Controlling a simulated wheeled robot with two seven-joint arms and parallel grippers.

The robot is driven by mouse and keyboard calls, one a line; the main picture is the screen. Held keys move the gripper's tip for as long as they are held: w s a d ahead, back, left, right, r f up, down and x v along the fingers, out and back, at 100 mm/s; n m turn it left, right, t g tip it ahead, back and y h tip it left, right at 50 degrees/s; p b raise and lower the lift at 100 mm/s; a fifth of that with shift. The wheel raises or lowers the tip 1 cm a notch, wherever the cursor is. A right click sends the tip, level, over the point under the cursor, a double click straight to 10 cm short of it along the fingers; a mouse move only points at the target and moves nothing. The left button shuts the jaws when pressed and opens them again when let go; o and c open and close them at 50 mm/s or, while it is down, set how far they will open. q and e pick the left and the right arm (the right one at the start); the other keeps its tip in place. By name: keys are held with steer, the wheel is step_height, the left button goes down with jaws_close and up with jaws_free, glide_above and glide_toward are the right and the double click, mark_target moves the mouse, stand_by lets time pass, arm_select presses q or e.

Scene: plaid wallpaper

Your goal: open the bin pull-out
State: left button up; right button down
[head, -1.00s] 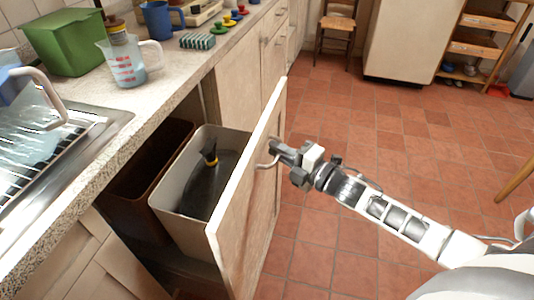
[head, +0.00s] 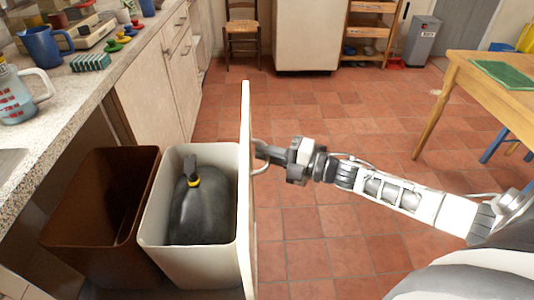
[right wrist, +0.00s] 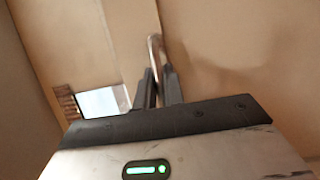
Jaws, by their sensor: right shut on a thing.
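The bin pull-out stands well out from under the counter, its wooden front panel (head: 246,200) seen almost edge-on in the head view. Behind the panel are a white bin (head: 155,225) holding a dark bag with a yellow tie (head: 205,215) and a brown bin (head: 75,225) that looks empty. My right gripper (head: 268,153) is shut on the metal handle (head: 257,160) on the panel's outer face. In the right wrist view the handle (right wrist: 155,45) runs up from between the fingers (right wrist: 158,85). My left gripper is not in view.
The counter (head: 65,110) on the left holds a measuring jug (head: 20,95), a blue jug (head: 45,45) and a sponge (head: 90,62). Tiled floor is clear ahead and right of the panel. A wooden table (head: 480,85) stands at right, a chair (head: 243,30) at the back.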

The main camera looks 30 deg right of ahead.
steer(key=shift+d, duration=0.1)
steer(key=c, duration=1.5)
jaws_free()
steer(key=v, duration=1.6)
steer(key=shift+p, duration=0.3)
